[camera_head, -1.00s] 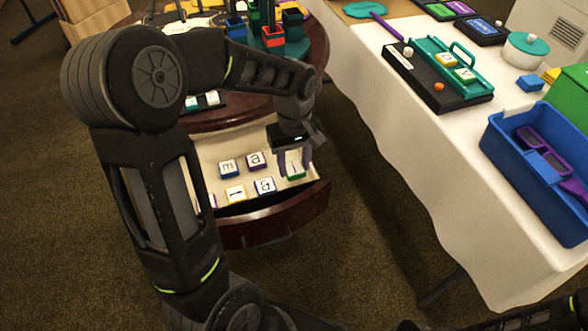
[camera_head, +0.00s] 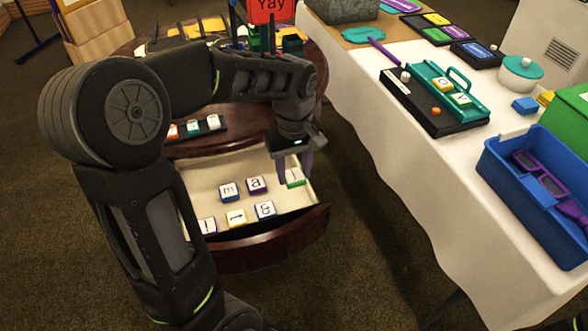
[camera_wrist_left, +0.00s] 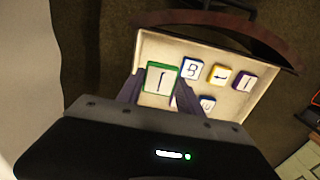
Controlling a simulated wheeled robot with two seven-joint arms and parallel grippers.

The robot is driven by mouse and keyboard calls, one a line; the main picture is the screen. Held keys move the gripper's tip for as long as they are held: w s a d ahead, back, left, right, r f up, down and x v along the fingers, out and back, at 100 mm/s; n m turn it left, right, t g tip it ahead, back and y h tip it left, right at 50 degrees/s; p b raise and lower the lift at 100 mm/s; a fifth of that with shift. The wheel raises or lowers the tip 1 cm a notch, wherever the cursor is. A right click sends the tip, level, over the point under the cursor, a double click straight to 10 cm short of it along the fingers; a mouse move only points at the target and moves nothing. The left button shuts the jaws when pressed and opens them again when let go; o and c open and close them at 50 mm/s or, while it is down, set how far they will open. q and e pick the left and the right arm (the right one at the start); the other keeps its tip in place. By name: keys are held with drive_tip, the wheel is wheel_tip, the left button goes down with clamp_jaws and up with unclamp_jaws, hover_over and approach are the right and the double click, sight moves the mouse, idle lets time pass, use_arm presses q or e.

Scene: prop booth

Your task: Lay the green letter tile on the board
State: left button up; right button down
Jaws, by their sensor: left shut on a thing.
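The green letter tile (camera_head: 295,178) is at the right end of the open drawer (camera_head: 207,177). My left gripper (camera_head: 294,172) points down over the drawer and is shut on this tile. In the left wrist view the green tile (camera_wrist_left: 161,78) sits between the two fingers (camera_wrist_left: 157,90), its letter face toward the camera. It looks larger than the other tiles there; I cannot tell how far it is off the drawer floor. A dark strip (camera_head: 221,133), seemingly the board, lies on the round table with several tiles on it, partly behind my left arm. My right gripper is out of view.
Several other letter tiles, such as a blue-edged one (camera_head: 229,191), lie in the drawer left of the gripper. A red "Yay" sign (camera_head: 270,9) stands on the round table (camera_head: 240,118). A white-covered table (camera_head: 425,165) with a blue bin (camera_head: 500,165) is at the right.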

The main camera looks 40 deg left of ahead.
use_arm(q)
drive_tip(key=w+d+r+m, duration=0.6)
drive_tip(key=w+d+m, duration=0.5)
drive_tip(key=w+d, duration=0.1)
drive_tip(key=shift+w+d, duration=0.15)
drive_tip(key=shift+d, duration=0.1)
drive_tip(key=shift+d, duration=0.1)
